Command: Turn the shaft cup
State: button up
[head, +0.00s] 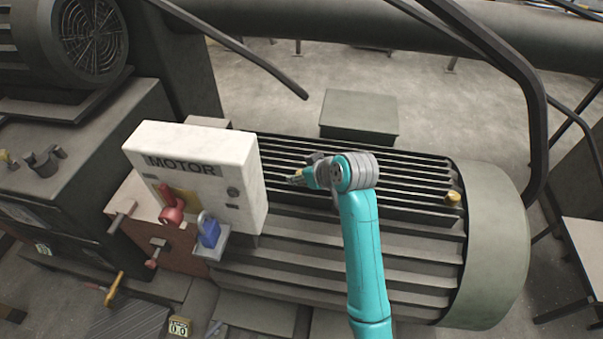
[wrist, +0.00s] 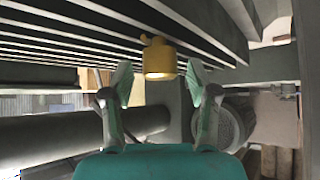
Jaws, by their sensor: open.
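A small yellow cup (wrist: 160,60) with a short stub shows straight ahead of my gripper (wrist: 160,84) in the wrist view. My gripper's two fingers are open, one to each side of the cup in the picture. The cup looks a little beyond the fingertips, and I see no contact. In the head view my gripper (head: 306,176) is above the motor's fins, pointing left, with a small yellowish piece at its tip. Another yellow cup (head: 453,196) sits at the right end of the fins. No label shows which one is the shaft cup.
A white box marked MOTOR (head: 205,170) stands left of my gripper, with a red handle (head: 171,205) and a blue padlock (head: 209,232) on its front. The ribbed motor housing (head: 400,245) lies beneath my arm. A dark pipe (head: 535,110) bends down at the right.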

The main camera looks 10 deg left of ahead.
jog(key=v, duration=1.1)
